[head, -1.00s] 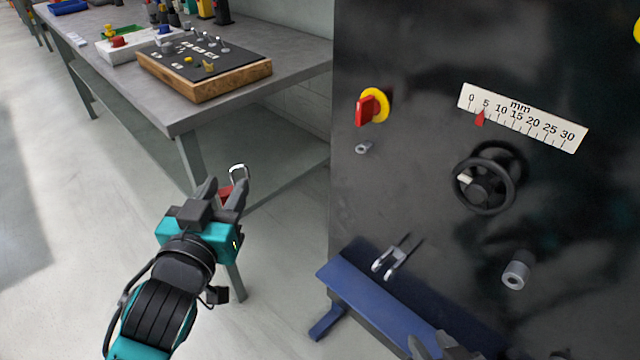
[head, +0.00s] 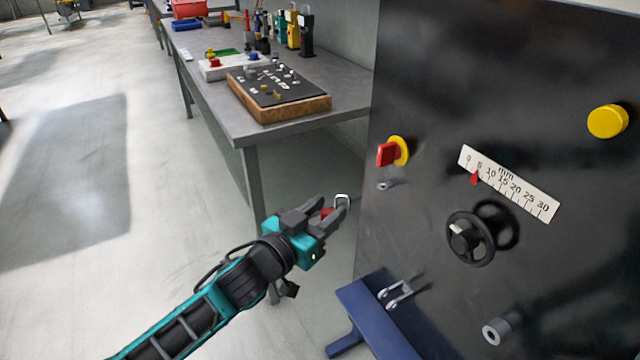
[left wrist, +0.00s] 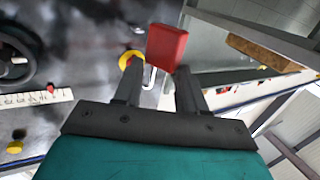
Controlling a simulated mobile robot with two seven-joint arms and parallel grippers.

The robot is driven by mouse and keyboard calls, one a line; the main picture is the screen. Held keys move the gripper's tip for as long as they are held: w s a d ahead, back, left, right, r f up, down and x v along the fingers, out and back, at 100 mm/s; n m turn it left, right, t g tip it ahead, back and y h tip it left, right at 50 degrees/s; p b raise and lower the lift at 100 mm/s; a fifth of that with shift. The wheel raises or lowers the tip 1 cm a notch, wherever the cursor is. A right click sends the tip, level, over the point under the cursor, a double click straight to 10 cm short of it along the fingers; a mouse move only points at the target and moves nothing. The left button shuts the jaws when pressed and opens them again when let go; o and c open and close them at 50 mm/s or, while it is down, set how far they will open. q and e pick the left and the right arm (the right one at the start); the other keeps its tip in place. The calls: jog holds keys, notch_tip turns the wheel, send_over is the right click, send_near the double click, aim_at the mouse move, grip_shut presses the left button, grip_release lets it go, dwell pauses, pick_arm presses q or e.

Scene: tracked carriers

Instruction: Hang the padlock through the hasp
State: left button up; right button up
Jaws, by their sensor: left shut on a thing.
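The padlock (head: 327,212) has a red body and a silver shackle that points up in the head view. My left gripper (head: 326,212) is shut on its body and holds it in the air, left of the dark panel. In the left wrist view the red body (left wrist: 167,46) shows at the fingertips, with part of the shackle (left wrist: 149,77) below it. A forked metal bracket (head: 395,294) stands out from the panel low down, and a small grey stub (head: 385,185) sits below the red switch. I cannot tell for sure which is the hasp. My right gripper is not in view.
The dark panel (head: 540,110) carries a red-and-yellow switch (head: 393,152), a scale (head: 508,184), a handwheel (head: 470,238), a yellow button (head: 607,121) and a grey cylinder (head: 497,331). A blue ledge (head: 375,318) juts out below. A workbench (head: 350,92) stands behind. Floor on the left is clear.

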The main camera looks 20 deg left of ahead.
pick_arm(q)
jog(key=shift+w+a+r+h+p, duration=0.15)
jog(key=shift+w+a+h+p, duration=0.25)
jog(key=shift+w+a, duration=0.8)
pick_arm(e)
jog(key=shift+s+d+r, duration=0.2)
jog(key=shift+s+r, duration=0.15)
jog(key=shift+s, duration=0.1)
pick_arm(q)
jog(key=shift+s, duration=0.1)
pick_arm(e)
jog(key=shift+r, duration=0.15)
pick_arm(q)
jog(key=w+d, duration=0.6)
jog(key=w, duration=0.1)
jog(key=shift+w+m, duration=0.3)
jog(key=shift+w, duration=0.05)
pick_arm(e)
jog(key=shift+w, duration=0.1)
pick_arm(q)
jog(key=shift+d+r, duration=0.2)
jog(key=shift+r, duration=0.05)
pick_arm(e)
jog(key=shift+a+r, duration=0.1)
